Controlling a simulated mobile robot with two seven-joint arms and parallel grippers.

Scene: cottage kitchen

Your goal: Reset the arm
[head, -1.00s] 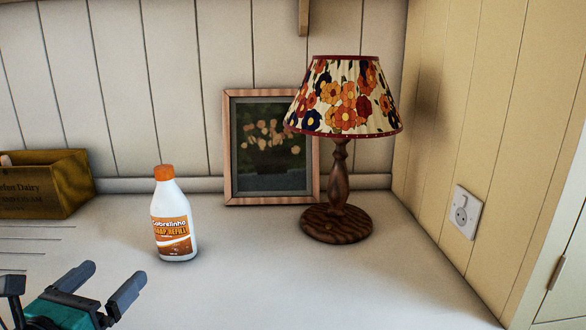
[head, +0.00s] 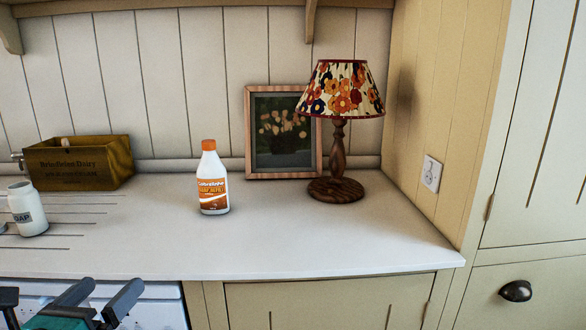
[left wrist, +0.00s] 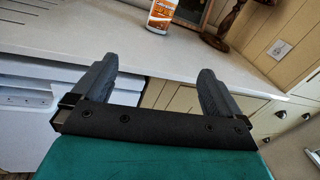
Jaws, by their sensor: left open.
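My left gripper (head: 106,300) is at the bottom left of the head view, in front of the counter's front edge. Its two grey fingers are apart and nothing is between them. In the left wrist view the open fingers (left wrist: 150,90) point toward the counter, with the bottle beyond them. A white bottle with an orange cap and orange label (head: 213,180) stands upright on the counter, apart from the gripper. My right gripper is in neither view.
The white counter (head: 290,235) has free room at its front. A framed picture (head: 283,155) and a floral lamp (head: 338,140) stand at the back. A wooden crate (head: 78,165) and a white soap jar (head: 27,210) are at the left. Cabinets (head: 540,280) rise at the right.

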